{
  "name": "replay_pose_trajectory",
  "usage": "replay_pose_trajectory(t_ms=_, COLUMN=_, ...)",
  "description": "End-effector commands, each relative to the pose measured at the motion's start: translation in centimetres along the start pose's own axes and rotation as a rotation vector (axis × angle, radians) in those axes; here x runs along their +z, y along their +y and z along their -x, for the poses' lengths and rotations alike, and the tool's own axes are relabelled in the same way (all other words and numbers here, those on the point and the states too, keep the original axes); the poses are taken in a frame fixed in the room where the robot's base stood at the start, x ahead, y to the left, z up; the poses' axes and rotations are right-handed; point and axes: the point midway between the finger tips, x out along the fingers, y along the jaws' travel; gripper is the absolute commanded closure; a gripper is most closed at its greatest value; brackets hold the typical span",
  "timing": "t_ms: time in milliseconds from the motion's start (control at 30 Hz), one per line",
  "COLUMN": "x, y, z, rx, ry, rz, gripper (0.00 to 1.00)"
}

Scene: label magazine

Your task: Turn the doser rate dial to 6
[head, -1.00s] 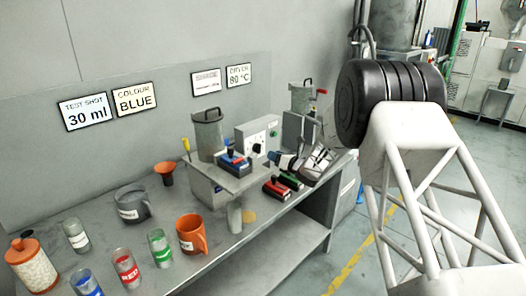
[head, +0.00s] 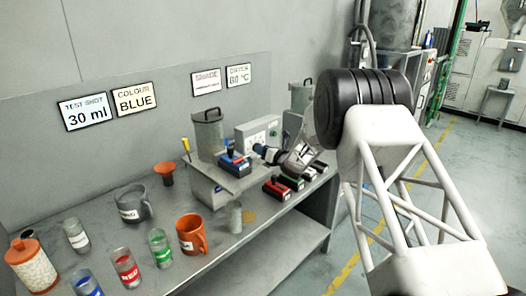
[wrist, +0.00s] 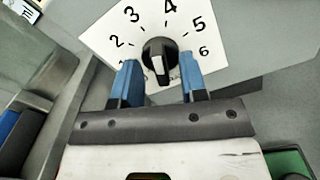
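The doser rate dial (wrist: 159,60) is a black knob on a white plate (wrist: 118,38) numbered around its edge, with 2 to 6 readable. Its white pointer line points down, toward the partly hidden bottom of the scale. In the head view the knob is hidden behind my gripper, on the front of a pale box (head: 258,132). My gripper (wrist: 161,82) is open, its two blue fingers to the lower left and lower right of the knob, with a visible gap between them. It also shows in the head view (head: 259,150). I cannot tell whether either finger touches the knob.
A blue-topped block (head: 235,166) sits on the machine shelf left of my gripper. Red (head: 277,187) and green-marked blocks lie below it. An orange mug (head: 190,236), a grey jug (head: 133,204) and several labelled cups stand on the bench (head: 215,262). Wall signs hang behind.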

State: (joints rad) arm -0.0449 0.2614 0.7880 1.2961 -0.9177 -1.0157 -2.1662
Motion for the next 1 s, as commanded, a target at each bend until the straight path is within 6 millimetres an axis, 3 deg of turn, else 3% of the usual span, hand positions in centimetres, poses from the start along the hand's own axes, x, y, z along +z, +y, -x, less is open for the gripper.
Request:
replay_pose_trajectory(t_ms=200, x=-0.01, y=-0.01, z=0.01, rx=0.0, ry=0.0, rz=0.0, gripper=0.61)
replay_pose_trajectory(t_ms=467, x=-0.01, y=-0.02, z=0.02, rx=0.0, ry=0.0, rz=0.0, gripper=1.0)
replay_pose_trajectory(t_ms=1000, x=-0.04, y=-0.05, z=0.04, rx=-0.001, ry=0.0, rz=-0.082, gripper=1.0)
